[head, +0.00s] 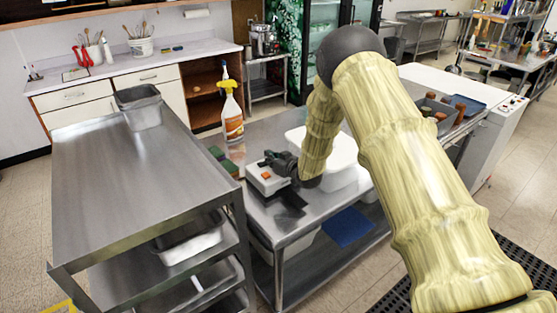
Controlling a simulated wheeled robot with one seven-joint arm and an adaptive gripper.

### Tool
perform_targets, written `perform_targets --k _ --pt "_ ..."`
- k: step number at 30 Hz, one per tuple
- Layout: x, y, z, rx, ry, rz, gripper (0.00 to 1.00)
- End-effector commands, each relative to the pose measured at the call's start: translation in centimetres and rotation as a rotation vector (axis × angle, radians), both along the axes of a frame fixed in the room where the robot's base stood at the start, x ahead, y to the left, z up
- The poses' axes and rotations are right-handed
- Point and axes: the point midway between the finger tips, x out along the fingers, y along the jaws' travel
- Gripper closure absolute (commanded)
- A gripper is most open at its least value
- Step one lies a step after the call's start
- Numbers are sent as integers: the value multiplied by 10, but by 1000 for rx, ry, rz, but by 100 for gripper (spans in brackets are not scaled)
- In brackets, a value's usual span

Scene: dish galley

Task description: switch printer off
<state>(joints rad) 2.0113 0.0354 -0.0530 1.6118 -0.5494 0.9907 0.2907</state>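A small off-white and dark device (262,184), which looks like the printer, sits on the steel table near its left front corner. A small orange-red part, possibly its switch, shows on its face, but its position is too small to tell. My gripper (272,162) is dark and reaches in from the right, at the upper right of the device. It overlaps the device in the view, and I cannot tell whether it touches. The fingers are too small and dark to tell open from shut. My pale, bamboo-patterned arm crosses the right of the view.
A yellow-topped spray bottle (231,112) stands behind the device. A white bin (340,165) is right of it, partly behind my arm. A steel cart (120,180) stands close on the left. A grey tub (437,118) with brown items lies farther right.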

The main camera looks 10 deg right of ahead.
Motion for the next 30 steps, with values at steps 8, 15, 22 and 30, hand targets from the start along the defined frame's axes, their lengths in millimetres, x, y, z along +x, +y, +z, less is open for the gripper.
perform_targets --k 8,15,22,30 --pt "0 1 8 1 0 3 100" --pt "2 -4 46 4 -1 4 100" --pt "-30 -18 46 4 0 5 100" --pt "-65 -34 56 5 0 4 100"
